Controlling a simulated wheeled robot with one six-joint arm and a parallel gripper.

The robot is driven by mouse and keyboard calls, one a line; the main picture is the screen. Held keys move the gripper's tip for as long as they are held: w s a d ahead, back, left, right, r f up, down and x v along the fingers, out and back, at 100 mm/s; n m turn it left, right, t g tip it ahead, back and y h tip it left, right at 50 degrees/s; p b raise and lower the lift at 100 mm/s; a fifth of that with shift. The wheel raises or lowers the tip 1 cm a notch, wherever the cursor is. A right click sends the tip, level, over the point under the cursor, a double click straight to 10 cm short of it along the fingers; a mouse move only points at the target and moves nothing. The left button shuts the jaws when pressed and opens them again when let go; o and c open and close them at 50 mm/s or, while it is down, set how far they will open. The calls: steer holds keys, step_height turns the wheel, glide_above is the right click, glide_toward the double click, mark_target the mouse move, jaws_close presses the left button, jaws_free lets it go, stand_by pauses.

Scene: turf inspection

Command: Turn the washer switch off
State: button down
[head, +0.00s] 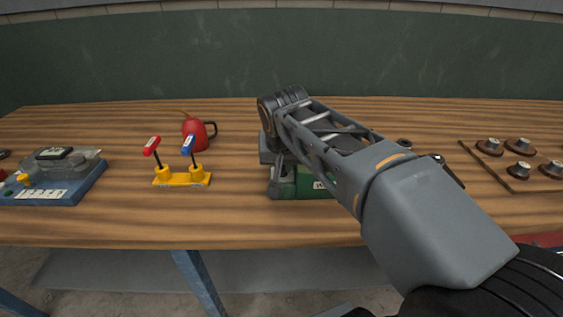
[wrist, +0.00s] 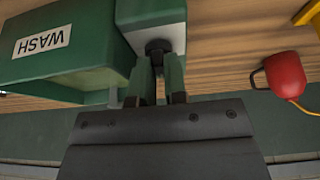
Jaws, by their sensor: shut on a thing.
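The washer is a green box (wrist: 75,75) with a white WASH label (wrist: 42,39), upside down in the wrist view. In the head view the green box (head: 288,189) stands at the table's middle, largely hidden behind my arm. A dark switch knob (wrist: 157,46) sits on the grey-green part beside the labelled box. My gripper (wrist: 160,65) is closed around this washer switch, a finger on each side. Its fingers partly cover the switch, so its exact setting cannot be told. In the head view my arm hides the switch and most of the gripper.
A red can (head: 195,133) stands left of the washer, with a yellow stand (head: 182,180) carrying red and blue levers before it. A blue-based device (head: 55,185) is at far left. Several brown knobs (head: 519,145) sit on a board at right. Bare wood lies between.

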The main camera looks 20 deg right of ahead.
stand_by(0.5)
steer(key=c, duration=1.2)
jaws_free()
steer(key=shift+o, duration=0.2)
steer(key=shift+r, duration=0.1)
steer(key=d+p+v, duration=0.1)
steer(key=p+v, duration=0.4)
steer(key=v, duration=0.2)
steer(key=shift+a+r+p, duration=0.35)
steer(key=shift+a+r, duration=0.1)
steer(key=shift+a, duration=0.1)
steer(key=shift+s, duration=0.1)
